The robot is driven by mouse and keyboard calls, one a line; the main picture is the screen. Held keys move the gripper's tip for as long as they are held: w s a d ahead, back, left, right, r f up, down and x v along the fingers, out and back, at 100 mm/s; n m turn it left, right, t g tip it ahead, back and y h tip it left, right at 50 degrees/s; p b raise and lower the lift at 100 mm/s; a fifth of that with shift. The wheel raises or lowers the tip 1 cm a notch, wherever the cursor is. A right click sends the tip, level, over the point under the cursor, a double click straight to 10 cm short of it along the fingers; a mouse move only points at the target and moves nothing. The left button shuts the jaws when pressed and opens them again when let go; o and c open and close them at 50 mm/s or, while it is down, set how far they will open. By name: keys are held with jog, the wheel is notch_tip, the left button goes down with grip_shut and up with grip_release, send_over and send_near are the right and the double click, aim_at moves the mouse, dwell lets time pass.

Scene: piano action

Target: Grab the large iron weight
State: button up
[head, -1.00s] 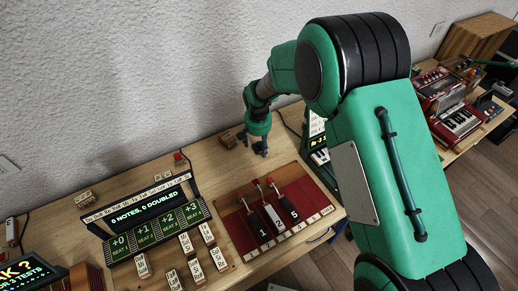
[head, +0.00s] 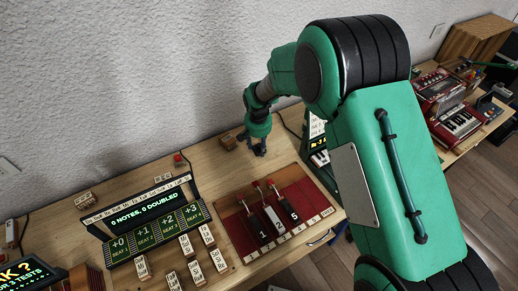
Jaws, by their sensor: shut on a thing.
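My gripper (head: 254,148) is low over the wooden table, behind the red board, and small in the head view. It is shut on a small dark thing between its fingers, which fits the large iron weight. The fingers hide most of it, so its shape and any gap to the table cannot be made out. A small brown block (head: 228,142) sits on the table just left of my gripper, apart from it.
The red board (head: 240,236) with numbered levers stands in front of my gripper. The wall is close behind. My arm hides part of a device at right. Bare table (head: 212,165) lies left of my gripper.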

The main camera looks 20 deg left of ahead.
aim_at(259, 144)
jog(key=shift+r, duration=0.1)
jog(key=shift+r, duration=0.75)
notch_tip(259, 144, up, 2)
jog(key=shift+r+p, duration=0.2)
jog(key=shift+p, duration=0.4)
jog(key=s+d, duration=0.2)
jog(key=s, duration=0.2)
jog(key=s+d+p, duration=0.1)
jog(key=s+d, duration=0.2)
jog(key=s, duration=0.2)
jog(key=s+d+r+p, duration=0.1)
jog(key=s+d, duration=0.2)
jog(key=s, duration=0.1)
jog(key=shift+s+d, duration=0.1)
jog(key=shift+s, duration=0.25)
